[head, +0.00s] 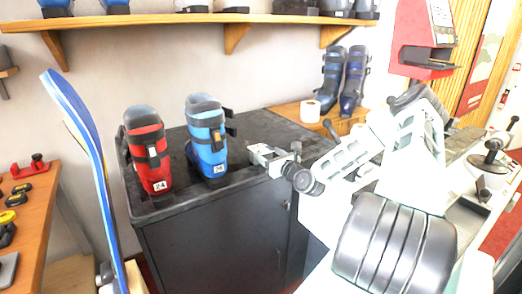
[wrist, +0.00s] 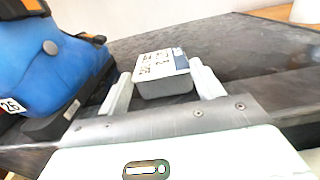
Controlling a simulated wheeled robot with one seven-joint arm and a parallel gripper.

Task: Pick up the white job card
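A small block-like item with a white, printed top and a blue corner (wrist: 162,64) lies between my fingers in the wrist view. Its sides are grey, and I take it for the white job card. My gripper (wrist: 163,75) has one finger on each side of it, very close to its edges. I cannot tell whether the fingers press on it or leave a thin gap. In the head view my gripper (head: 266,157) is low over the dark bench top (head: 285,127), right of the blue boot. The card is barely distinguishable there.
A blue ski boot (head: 207,140) tagged 26 stands close left of my gripper; it also fills the wrist view's left side (wrist: 45,60). A red boot (head: 148,150) tagged 24 stands further left. A white roll (head: 310,111) and dark blue boots (head: 343,80) are behind.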

